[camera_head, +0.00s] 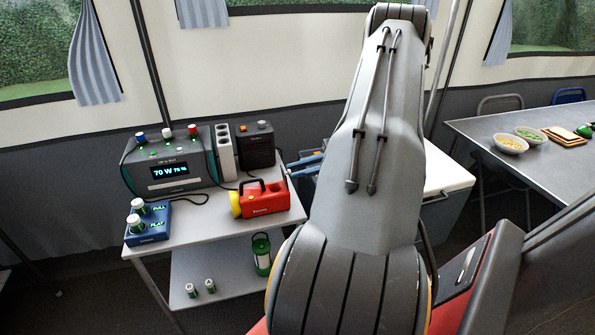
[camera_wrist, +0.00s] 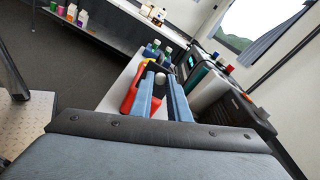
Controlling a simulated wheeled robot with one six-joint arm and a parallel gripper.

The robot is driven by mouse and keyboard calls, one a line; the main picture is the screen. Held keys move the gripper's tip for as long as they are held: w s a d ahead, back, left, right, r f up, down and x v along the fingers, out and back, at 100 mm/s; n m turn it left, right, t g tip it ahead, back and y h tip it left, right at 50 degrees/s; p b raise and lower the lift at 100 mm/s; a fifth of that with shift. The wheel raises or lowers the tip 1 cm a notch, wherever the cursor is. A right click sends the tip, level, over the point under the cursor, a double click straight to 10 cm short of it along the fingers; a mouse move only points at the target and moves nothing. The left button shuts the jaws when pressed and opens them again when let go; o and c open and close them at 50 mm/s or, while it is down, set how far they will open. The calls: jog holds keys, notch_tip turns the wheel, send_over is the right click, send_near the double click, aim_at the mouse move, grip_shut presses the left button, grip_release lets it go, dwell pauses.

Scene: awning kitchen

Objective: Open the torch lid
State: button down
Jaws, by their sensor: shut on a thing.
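The torch (camera_head: 262,201) is red with a yellow head at its left end and a dark carry handle, and lies on the white cart top. Its red lid (camera_head: 284,170) stands up at the right end, tilted from the body. My gripper (camera_head: 291,167) reaches in from the right, its blue fingers at the lid. In the wrist view, my gripper (camera_wrist: 161,82) has its two blue fingers close together, with the red torch body (camera_wrist: 131,95) to their left. A small pale round thing (camera_wrist: 160,78) shows between the fingers. The exact contact with the lid is hidden.
A power station (camera_head: 170,170) with a lit display stands behind the torch, beside a socket strip (camera_head: 225,150) and a dark box (camera_head: 256,146). A blue battery tray (camera_head: 148,223) is at the front left. A green lantern (camera_head: 261,253) is on the lower shelf.

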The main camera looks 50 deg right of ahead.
jog(key=shift+f, duration=0.1)
jog(key=c, duration=1.7)
grip_release()
jog(key=shift+a, duration=0.1)
jog(key=shift+b+v, duration=1)
jog(key=shift+v, duration=2.95)
jog(key=shift+w, duration=0.15)
